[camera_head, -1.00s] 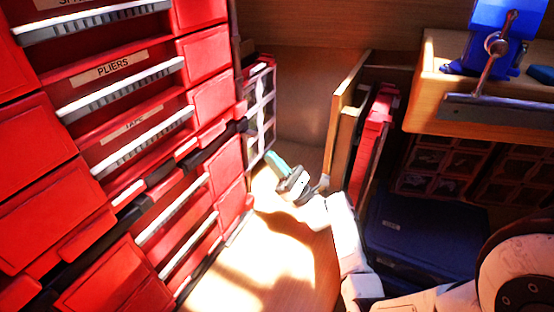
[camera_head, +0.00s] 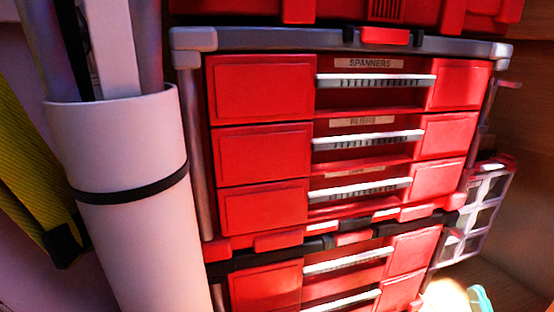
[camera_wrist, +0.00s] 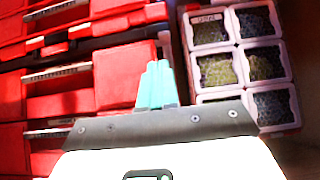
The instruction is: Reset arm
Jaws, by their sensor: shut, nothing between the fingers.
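My gripper (camera_wrist: 157,86) shows in the wrist view as teal fingers pressed together, with nothing between them. It points toward the red tool chest (camera_wrist: 118,83) and a white-framed organizer of small clear bins. In the head view only the teal tip of my gripper (camera_head: 480,298) shows at the bottom right edge. It is below the organizer there, and the rest of my arm is out of the picture.
The red drawer chest (camera_head: 262,152) fills the middle of the head view, with white handles and labels such as SPANNERS. A white cylinder (camera_head: 135,200) with a black strap holds long items at left. The small-bin organizer (camera_head: 480,214) stands at right.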

